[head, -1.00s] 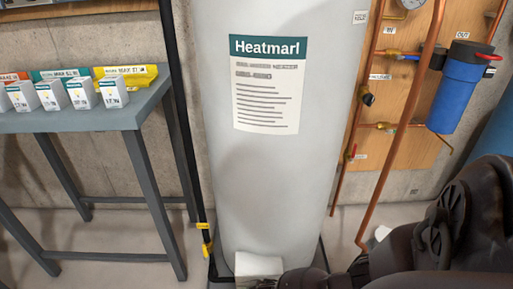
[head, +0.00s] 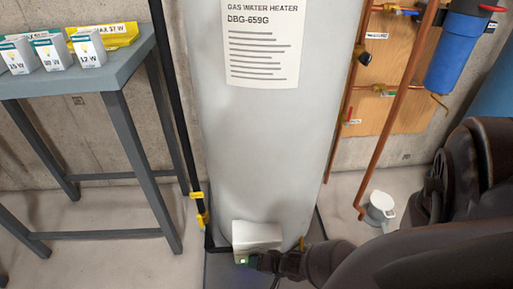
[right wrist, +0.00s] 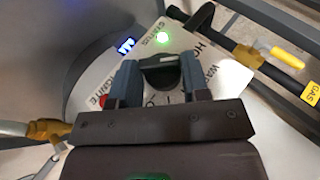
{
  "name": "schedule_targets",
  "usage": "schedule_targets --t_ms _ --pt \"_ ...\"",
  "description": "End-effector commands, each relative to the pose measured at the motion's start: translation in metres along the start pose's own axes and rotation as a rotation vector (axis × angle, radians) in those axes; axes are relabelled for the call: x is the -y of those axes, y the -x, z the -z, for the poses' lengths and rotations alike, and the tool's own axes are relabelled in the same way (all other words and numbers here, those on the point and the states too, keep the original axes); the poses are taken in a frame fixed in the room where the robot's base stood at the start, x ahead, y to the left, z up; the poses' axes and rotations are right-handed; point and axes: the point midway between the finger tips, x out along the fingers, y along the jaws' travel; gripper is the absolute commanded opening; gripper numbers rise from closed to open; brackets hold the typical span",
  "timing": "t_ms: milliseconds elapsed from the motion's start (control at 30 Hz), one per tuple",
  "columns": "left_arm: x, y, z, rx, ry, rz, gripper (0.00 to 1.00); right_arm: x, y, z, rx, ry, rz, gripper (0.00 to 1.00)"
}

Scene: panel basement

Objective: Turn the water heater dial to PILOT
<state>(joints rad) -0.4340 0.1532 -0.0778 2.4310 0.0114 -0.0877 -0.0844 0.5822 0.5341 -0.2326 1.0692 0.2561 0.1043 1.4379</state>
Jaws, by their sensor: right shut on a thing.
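The water heater (head: 262,150) is a tall grey-white cylinder with a white control box (head: 257,236) low on its front. In the right wrist view, the control box face (right wrist: 100,75) carries a black round dial (right wrist: 160,72) with a pale pointer line. My right gripper (right wrist: 160,78) has one finger on each side of the dial and is shut on it. It also shows against the box in the head view (head: 256,262). STATUS, HOT and WARM lettering is partly readable; no PILOT label is legible, and the fingers hide part of the face. My left gripper is out of view.
A green light (right wrist: 163,39), a blue display (right wrist: 126,45) and a red button (right wrist: 109,100) are on the box. A black gas pipe (head: 181,120) with a yellow valve runs left of the heater. A grey table (head: 100,80) stands left; copper pipes (head: 395,120) rise right.

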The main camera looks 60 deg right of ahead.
Motion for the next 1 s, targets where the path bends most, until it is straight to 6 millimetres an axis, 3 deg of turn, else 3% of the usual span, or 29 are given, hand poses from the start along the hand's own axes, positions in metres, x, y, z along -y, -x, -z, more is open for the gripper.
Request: schedule_targets --t_ms 467,500,633,1000 --pt "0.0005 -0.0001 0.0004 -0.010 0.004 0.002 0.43 -0.0010 0.0001 -0.0032 0.005 -0.006 0.013 0.19" --pt "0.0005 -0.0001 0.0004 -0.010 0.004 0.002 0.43 -0.0010 0.0001 -0.0033 0.005 -0.006 0.013 0.46" --pt "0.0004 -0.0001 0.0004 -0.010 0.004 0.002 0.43 -0.0009 0.0001 -0.0026 0.004 -0.006 0.013 0.65" --pt "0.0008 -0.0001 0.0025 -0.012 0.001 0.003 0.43 0.0004 0.0033 -0.0005 0.001 -0.006 0.015 0.68"
